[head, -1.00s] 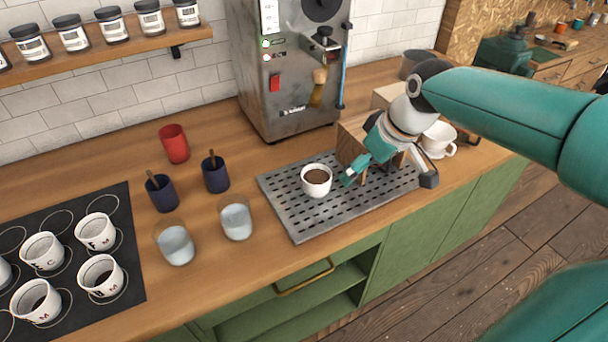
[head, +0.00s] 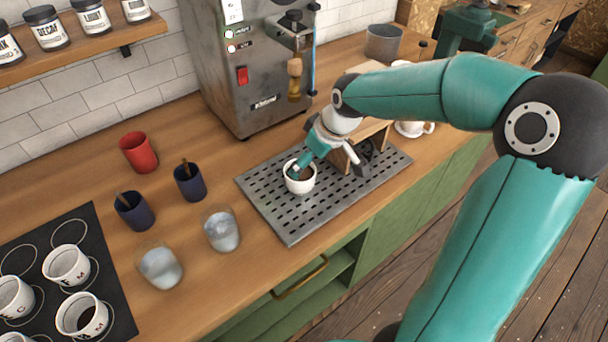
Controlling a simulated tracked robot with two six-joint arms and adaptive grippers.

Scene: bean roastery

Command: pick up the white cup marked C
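The white cup marked C (head: 14,298) stands upright on the black mat (head: 112,290) at the left edge of the head view, partly cut off by the frame. Other white cups stand near it: one behind to the right (head: 66,266) and one in front marked M (head: 82,316) with dark contents. My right gripper (head: 328,166) is far from these cups, over the metal drip tray (head: 290,228). Its fingers are spread. One teal fingertip overlaps the rim of a small white bowl (head: 300,184) with dark contents; I cannot tell if they touch. My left gripper is out of view.
Two clear glasses (head: 160,268) (head: 221,232), two dark blue cups with handles sticking out (head: 133,212) (head: 189,183) and a red cup (head: 139,153) stand between mat and tray. The steel machine (head: 255,70) rises behind the tray. A white cup on a saucer (head: 412,129) is behind my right arm.

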